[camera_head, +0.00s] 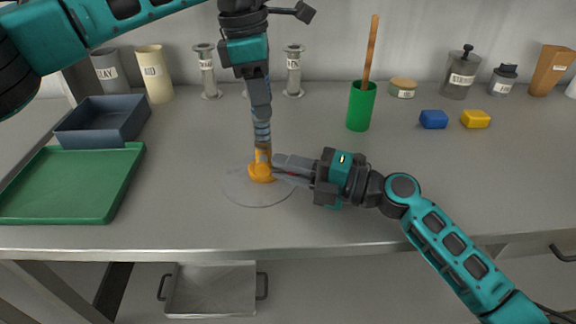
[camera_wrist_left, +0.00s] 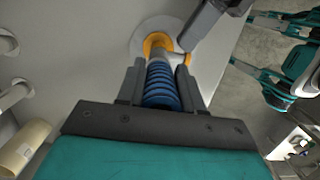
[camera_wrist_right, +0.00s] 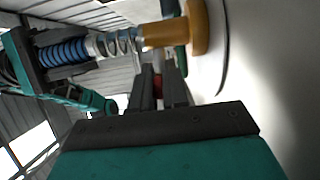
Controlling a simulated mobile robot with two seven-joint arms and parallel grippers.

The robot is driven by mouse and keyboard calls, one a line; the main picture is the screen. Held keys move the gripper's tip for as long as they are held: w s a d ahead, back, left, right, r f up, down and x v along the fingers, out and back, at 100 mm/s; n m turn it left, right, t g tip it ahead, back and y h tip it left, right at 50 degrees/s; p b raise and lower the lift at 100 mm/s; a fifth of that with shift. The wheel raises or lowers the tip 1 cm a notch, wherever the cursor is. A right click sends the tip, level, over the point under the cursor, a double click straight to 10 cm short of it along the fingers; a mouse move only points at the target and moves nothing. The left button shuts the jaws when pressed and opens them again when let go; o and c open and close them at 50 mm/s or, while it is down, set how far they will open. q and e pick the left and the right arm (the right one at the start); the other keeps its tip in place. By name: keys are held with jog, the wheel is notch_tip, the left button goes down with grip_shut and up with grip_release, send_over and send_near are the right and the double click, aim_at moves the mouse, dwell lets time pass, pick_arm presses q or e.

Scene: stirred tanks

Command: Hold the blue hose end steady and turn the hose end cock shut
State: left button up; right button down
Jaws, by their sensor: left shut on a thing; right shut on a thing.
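The blue hose end (camera_head: 262,131) hangs upright over an orange fitting (camera_head: 261,170) at the middle of the bench. My left gripper (camera_head: 262,112) comes down from above, shut on the hose; in the left wrist view the ribbed blue hose (camera_wrist_left: 161,92) lies between its fingers. My right gripper (camera_head: 284,168) reaches in from the right beside the orange fitting, shut on a small red part, apparently the cock's handle (camera_wrist_right: 158,84), which is mostly hidden by the fingers. I cannot tell the cock's angle.
A thin round outline (camera_head: 240,197) lies on the bench under the fitting. A green tray (camera_head: 70,185) and a dark blue bin (camera_head: 102,120) stand at left. A green cup (camera_head: 360,108) with a wooden stick, and blue and yellow blocks, stand behind at right.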

jog(key=shift+s+a+f, duration=0.1)
jog(key=shift+s+a, duration=0.05)
jog(key=c, duration=1.1)
grip_release()
jog(key=shift+d, duration=0.25)
jog(key=v, duration=1.1)
jog(key=shift+s+d, duration=0.15)
jog(key=shift+d, duration=0.15)
